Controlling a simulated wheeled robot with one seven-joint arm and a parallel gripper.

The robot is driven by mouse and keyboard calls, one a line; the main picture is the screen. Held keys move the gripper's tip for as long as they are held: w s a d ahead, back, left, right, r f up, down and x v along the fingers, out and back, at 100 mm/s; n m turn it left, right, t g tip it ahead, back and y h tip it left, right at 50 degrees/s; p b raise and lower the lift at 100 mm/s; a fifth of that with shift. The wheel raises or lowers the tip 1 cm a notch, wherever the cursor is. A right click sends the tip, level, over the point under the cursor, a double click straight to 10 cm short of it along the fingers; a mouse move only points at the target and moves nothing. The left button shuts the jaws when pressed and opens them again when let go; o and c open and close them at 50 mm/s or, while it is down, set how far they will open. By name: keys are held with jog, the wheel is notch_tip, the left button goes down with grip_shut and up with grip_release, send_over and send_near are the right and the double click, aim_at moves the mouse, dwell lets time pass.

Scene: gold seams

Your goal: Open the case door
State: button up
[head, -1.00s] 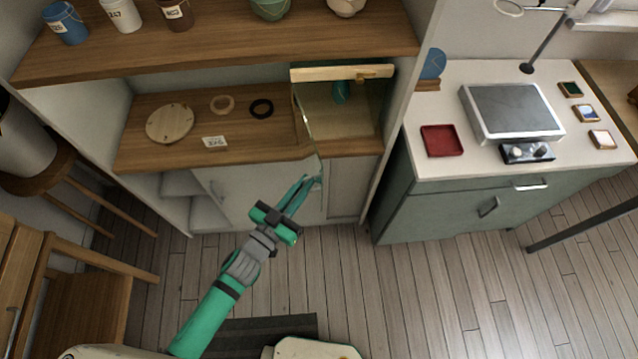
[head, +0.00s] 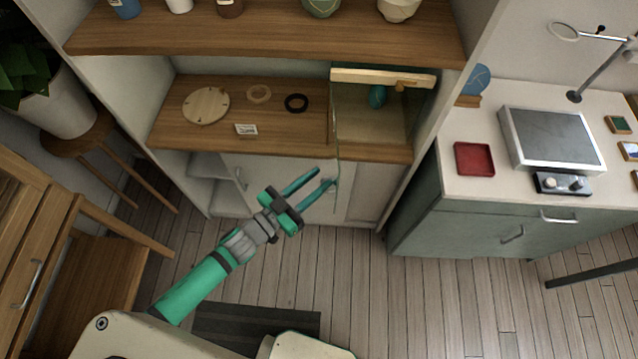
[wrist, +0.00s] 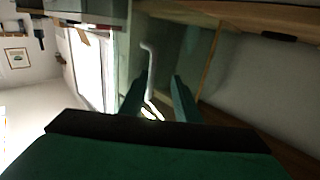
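The display case (head: 372,112) stands at the right end of the wooden counter, with a pale wooden top bar and a teal object inside. Its glass door (head: 337,150) is seen nearly edge-on in the head view and stands out past the counter's front edge, so it is ajar. My gripper (head: 326,178) is in front of the counter by the door's near edge, its two teal fingers spread apart. In the wrist view, a pale bent door handle (wrist: 150,70) shows near the fingertips (wrist: 158,88), closest to the left finger. Contact with it cannot be told.
A round wooden board (head: 206,106), two rings and a small card (head: 246,130) lie on the counter. A shelf with several pots (head: 265,30) hangs above. A green cabinet (head: 480,228) stands to the right.

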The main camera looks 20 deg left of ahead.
jog(key=shift+s+d+f, duration=0.15)
jog(key=shift+d, duration=0.05)
dwell(0.4)
jog(key=v, duration=1)
jog(key=shift+s+a, duration=0.25)
jog(key=shift+s, duration=0.1)
jog(key=s+d+f+n+y, duration=0.35)
jog(key=s+d, duration=0.35)
jog(key=s, duration=0.6)
jog(key=s+d+r+n+y, duration=0.1)
jog(key=d+r+y, duration=0.1)
jog(key=d, duration=0.4)
jog(key=s+d+r+n+y, duration=0.1)
jog(key=s+d+r+y, duration=0.1)
jog(key=d, duration=0.4)
jog(key=shift+s+r+y, duration=0.35)
jog(key=shift+r+y, duration=0.1)
jog(key=shift+y, duration=0.2)
